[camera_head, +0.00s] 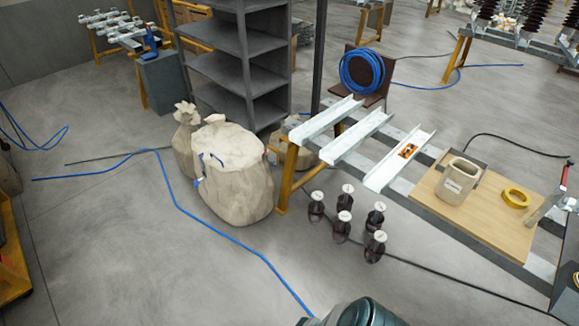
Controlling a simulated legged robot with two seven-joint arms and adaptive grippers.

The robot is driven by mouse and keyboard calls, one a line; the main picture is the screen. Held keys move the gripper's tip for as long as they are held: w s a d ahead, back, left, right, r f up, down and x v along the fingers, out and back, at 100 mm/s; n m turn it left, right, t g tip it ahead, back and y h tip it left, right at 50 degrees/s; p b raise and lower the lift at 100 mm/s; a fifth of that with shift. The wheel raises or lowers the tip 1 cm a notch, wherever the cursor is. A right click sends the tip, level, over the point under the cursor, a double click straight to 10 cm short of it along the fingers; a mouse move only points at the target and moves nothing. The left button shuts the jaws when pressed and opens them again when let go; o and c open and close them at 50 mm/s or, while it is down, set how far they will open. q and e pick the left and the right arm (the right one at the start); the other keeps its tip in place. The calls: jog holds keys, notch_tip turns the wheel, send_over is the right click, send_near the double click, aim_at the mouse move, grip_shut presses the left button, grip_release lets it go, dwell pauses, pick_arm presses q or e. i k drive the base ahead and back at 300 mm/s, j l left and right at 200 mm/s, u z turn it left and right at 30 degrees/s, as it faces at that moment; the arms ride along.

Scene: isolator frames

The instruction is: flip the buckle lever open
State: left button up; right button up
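No part is clearly recognisable as the buckle lever at this size. A small orange piece with dark details (407,151) sits in the rightmost pale metal channel (385,172) on the frame. At the right edge, an upright lever-like part with a red handle (565,174) stands beside the wooden board, above a pale metal piece (540,211). I cannot tell whether it is open or closed. Neither of my grippers shows. A rounded grey-teal part of mine is at the bottom edge.
A beige open container (457,182) and a yellow tape ring (516,198) are on the wooden board (480,222). Several dark insulators (343,226) stand on the floor left of it. Large sacks (236,180), a shelf (240,45) and a blue hose (225,228) lie further left.

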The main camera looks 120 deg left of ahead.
aim_at(197, 183)
jog(key=u, duration=4.45)
jog(key=i+l, duration=0.3)
jog(key=i, duration=0.2)
jog(key=i+l, duration=0.3)
jog(key=i, duration=0.2)
jog(key=i+l, duration=0.3)
jog(key=i, duration=0.15)
jog(key=i+l, duration=0.3)
jog(key=i, duration=0.2)
jog(key=l+z, duration=0.05)
